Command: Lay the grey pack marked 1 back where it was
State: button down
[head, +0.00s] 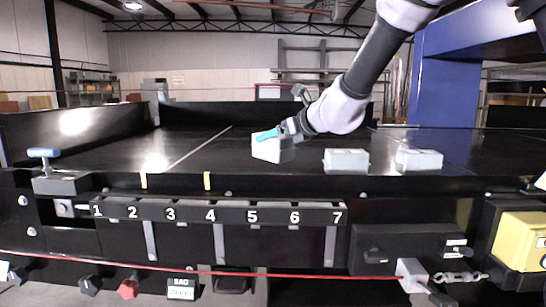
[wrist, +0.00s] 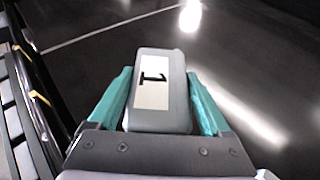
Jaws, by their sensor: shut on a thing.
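The grey pack marked 1 (wrist: 160,97) sits between the teal fingers of my gripper (wrist: 162,95) in the wrist view, with its white label facing the camera. In the head view my gripper (head: 283,134) is shut on the same pack (head: 270,150), over the black conveyor belt (head: 205,160). Whether the pack touches the belt or hangs just above it I cannot tell. Two other grey packs lie on the belt to the right, a nearer one (head: 346,161) and one farther right (head: 418,160); no marks on them can be read.
A strip numbered 1 to 7 (head: 220,212) runs along the conveyor's front, with two yellow marks on the edge above it. A blue frame (head: 446,90) rises at the right. The belt left of my gripper is clear.

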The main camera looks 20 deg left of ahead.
aim_at(274, 152)
jog(key=shift+f, duration=2.3)
jog(key=shift+f, duration=0.1)
grip_release()
jog(key=shift+s+d, duration=0.1)
jog(key=v, duration=1.2)
